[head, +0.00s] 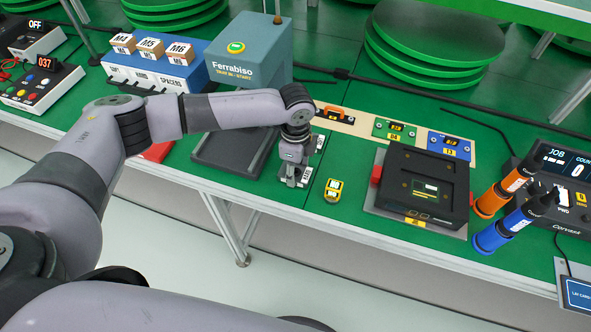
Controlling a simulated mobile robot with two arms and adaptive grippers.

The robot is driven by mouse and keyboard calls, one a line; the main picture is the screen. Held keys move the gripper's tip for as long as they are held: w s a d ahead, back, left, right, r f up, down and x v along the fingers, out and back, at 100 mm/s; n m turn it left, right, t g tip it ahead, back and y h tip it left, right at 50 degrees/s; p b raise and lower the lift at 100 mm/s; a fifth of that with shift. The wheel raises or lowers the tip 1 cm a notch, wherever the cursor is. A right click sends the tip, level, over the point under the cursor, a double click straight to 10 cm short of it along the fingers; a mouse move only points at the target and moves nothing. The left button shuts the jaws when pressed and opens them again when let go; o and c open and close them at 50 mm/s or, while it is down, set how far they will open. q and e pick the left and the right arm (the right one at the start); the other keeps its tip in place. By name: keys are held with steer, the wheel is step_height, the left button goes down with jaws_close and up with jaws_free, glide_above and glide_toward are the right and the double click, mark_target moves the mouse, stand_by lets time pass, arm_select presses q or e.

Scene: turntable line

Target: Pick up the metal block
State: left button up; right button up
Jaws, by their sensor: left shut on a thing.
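My left gripper (290,176) points down at the front part of the green table, right of the dark grey tray. It is shut on the metal block, a small grey piece between and below its fingers. The fingers and wrist hide most of the block, and I cannot tell whether it touches the table. My right gripper is out of the picture.
A black tray (217,168) lies just left of the gripper, under the blue-grey Ferrabiso machine (249,52). A small yellow device (333,190) lies to the right. Beyond it are a black box (424,187) and orange (492,203) and blue (490,240) tools.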

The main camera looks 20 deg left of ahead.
arm_select(q)
step_height(320, 180, up, 20)
steer(key=f, duration=0.1)
steer(key=s+a+f+n, duration=0.1)
steer(key=s+a+n, duration=0.1)
steer(key=s+n, duration=0.5)
steer(key=s+a+f+n, duration=0.2)
steer(key=s+n, duration=0.5)
steer(key=n, duration=0.4)
steer(key=shift+a+f+b, duration=0.15)
steer(key=shift+f+b, duration=0.1)
steer(key=shift+b, duration=0.1)
